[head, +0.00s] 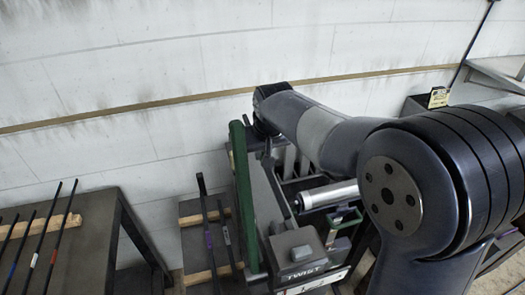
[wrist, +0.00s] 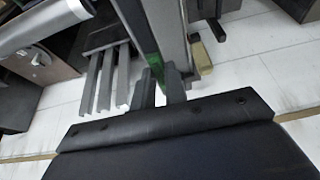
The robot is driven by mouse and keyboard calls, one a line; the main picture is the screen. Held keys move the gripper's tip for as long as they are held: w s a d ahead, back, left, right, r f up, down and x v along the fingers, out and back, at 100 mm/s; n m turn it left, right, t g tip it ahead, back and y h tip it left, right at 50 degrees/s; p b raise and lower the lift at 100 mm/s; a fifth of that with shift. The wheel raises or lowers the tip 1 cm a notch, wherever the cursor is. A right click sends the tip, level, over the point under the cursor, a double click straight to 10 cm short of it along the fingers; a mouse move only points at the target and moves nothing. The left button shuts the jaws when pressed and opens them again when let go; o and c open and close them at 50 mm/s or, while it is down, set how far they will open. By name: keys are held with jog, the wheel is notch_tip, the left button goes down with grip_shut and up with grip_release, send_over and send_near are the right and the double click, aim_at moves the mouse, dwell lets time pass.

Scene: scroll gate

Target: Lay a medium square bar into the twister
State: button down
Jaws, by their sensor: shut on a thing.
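The twister (head: 300,250), a grey machine marked TWIST, stands at the lower middle of the head view. A long green beam (head: 243,195) runs along its left side. My gripper (wrist: 160,88) is at the far end of the machine and shut on a dark bar (wrist: 132,22) with a green patch near the fingertips. The bar lies close beside a light grey beam (wrist: 165,25); I cannot tell whether they touch. My arm hides the gripper and much of the machine's far end in the head view.
A table (head: 85,240) at the left holds several dark bars with coloured bands on a wooden rest. A rack (head: 192,210) beside the twister holds dark bars, one with a purple band. A white wall (head: 120,70) stands behind. Grey slats (wrist: 103,75) show in the wrist view.

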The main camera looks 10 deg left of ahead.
jog(key=shift+f+b, duration=2.45)
jog(key=shift+f, duration=1.1)
jog(key=c, duration=1.4)
grip_release()
jog(key=shift+o, duration=0.2)
jog(key=shift+s+d, duration=0.1)
jog(key=b+v, duration=0.1)
jog(key=v, duration=0.9)
jog(key=shift+s+r, duration=0.15)
jog(key=shift+r, duration=0.25)
jog(key=shift+f, duration=0.1)
jog(key=x, duration=1)
jog(key=shift+w+f+p, duration=0.2)
jog(key=shift+f+p, duration=0.15)
jog(key=shift+p, duration=0.05)
jog(key=shift+r, duration=0.3)
